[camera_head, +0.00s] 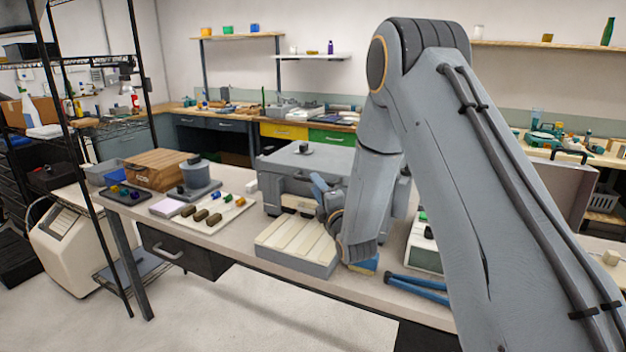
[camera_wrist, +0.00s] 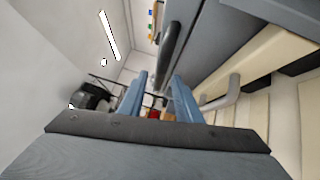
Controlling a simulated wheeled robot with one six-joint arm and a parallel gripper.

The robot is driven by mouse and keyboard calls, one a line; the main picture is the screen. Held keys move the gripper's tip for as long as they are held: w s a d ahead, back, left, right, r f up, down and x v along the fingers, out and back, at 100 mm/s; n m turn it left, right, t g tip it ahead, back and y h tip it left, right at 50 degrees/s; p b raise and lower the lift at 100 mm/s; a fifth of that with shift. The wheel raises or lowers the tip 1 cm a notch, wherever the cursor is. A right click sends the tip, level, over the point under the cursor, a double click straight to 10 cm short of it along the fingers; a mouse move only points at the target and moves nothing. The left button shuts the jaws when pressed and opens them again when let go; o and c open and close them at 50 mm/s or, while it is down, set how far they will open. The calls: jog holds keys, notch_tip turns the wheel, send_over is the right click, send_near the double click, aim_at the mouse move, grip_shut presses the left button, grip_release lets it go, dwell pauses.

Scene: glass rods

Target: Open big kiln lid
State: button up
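The big kiln (camera_head: 285,172) is a grey box on the workbench, and its flat grey lid (camera_head: 330,156) looks closed. A small dark knob-like part (camera_head: 303,148) sits on top. My gripper (camera_head: 319,187) is at the kiln's front, right of its middle. Its blue fingers (camera_wrist: 160,92) are apart in the wrist view, with nothing seen between them. My arm hides the kiln's right side.
A ribbed cream-topped block (camera_head: 295,240) stands in front of the kiln, below my gripper. Blue-handled tools (camera_head: 415,288) lie at the front right.

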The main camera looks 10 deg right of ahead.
jog(key=shift+p+x, duration=0.45)
jog(key=shift+x, duration=1.55)
grip_shut()
